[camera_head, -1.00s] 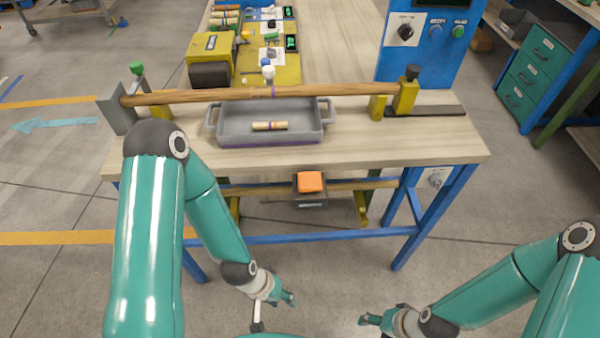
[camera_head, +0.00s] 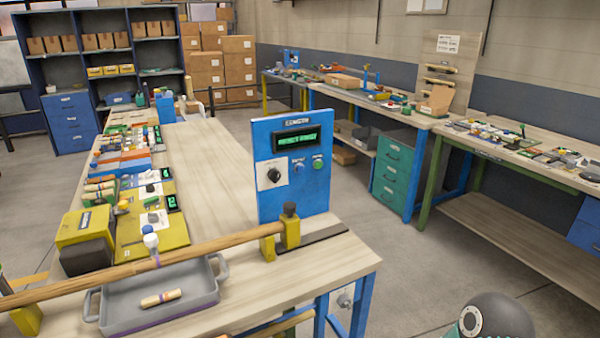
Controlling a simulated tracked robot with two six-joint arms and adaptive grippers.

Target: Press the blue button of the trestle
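A blue upright panel (camera_head: 264,225) stands on the wooden bench, with a lit green-text display (camera_head: 296,139), a black rotary knob (camera_head: 273,175), a small blue button (camera_head: 299,166) and a green button (camera_head: 318,163) to its right. Nothing touches the buttons. A long wooden rod (camera_head: 205,248) lies across yellow supports, its right end at a yellow block (camera_head: 290,232) with a dark top in front of the panel. Neither gripper shows now; only a rounded part of one of my arms is at the bottom right.
A grey tray (camera_head: 190,305) holding a short turned wood piece (camera_head: 160,298) sits under the rod. A yellow machine (camera_head: 84,235) and parts line the bench's left. Drawers (camera_head: 392,175) and workbenches stand at right, with floor between.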

